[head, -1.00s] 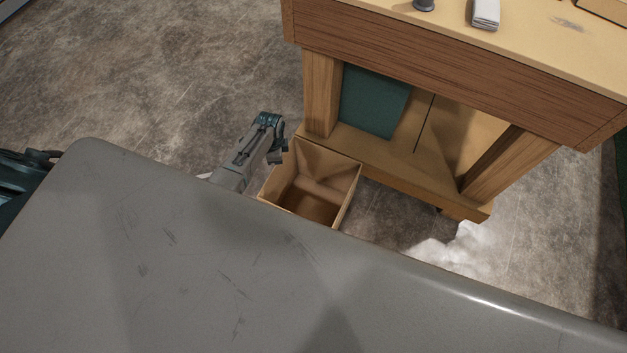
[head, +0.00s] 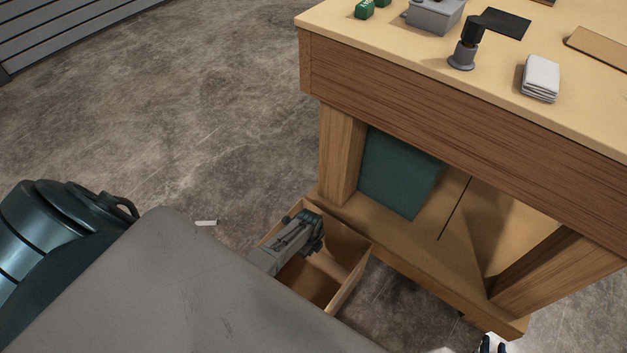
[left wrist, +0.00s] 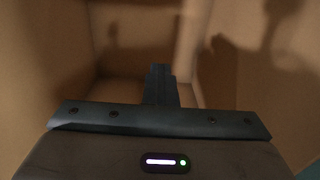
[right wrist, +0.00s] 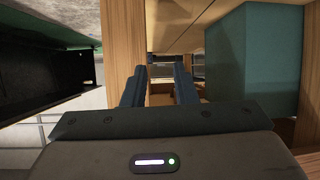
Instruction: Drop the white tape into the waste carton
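The waste carton (head: 355,283) is an open brown box on the floor beside the workbench. My left gripper (head: 316,232) is over its opening in the head view. In the left wrist view its fingers (left wrist: 160,72) are together, with carton walls around them and nothing visible between them. A small white strip (head: 206,222), possibly the white tape, lies on the floor left of the carton, apart from it. My right gripper (head: 493,345) shows only at the bottom edge. In the right wrist view its fingers (right wrist: 160,75) are apart and empty. Part of the carton's inside is hidden.
The wooden workbench (head: 450,105) stands behind the carton, with a teal panel (head: 400,172) underneath. On top are a folded white cloth (head: 541,78), a dark knob-like part (head: 465,50) and a grey box (head: 435,14).

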